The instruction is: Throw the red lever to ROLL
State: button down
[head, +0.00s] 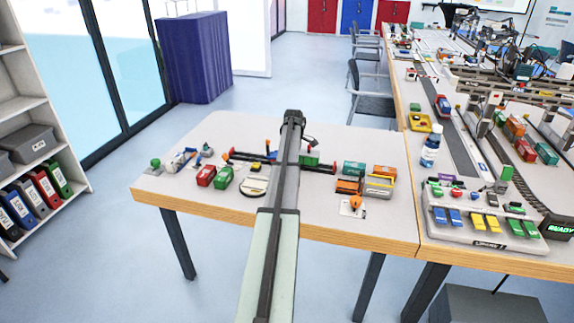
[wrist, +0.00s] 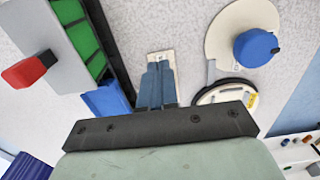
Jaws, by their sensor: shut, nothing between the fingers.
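I cannot make out a red lever for certain, and no ROLL marking is readable. In the wrist view a red block-like part (wrist: 28,71) stands at the left edge by a light grey body; I cannot tell if it is the lever's handle. My gripper (wrist: 158,68) shows its two blue-grey fingers together, shut and empty, above the small table. They are to the right of the red part and clearly apart from it. In the head view my arm hides the fingers. The control panel (head: 480,230) with coloured buttons stands on the right-hand table, well right of my arm.
In the wrist view, a blue knob (wrist: 255,47) on a cream disc and a round dial (wrist: 225,93) lie right of my fingers. In the head view, red and green wagons (head: 206,176) and orange blocks (head: 347,187) flank my arm. A bottle (head: 430,150) stands near the panel.

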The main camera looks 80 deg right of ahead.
jog(key=shift+w, duration=0.15)
jog(key=shift+w, duration=1.7)
jog(key=shift+s, duration=0.6)
jog(key=shift+r, duration=0.15)
jog(key=shift+r, duration=3.4)
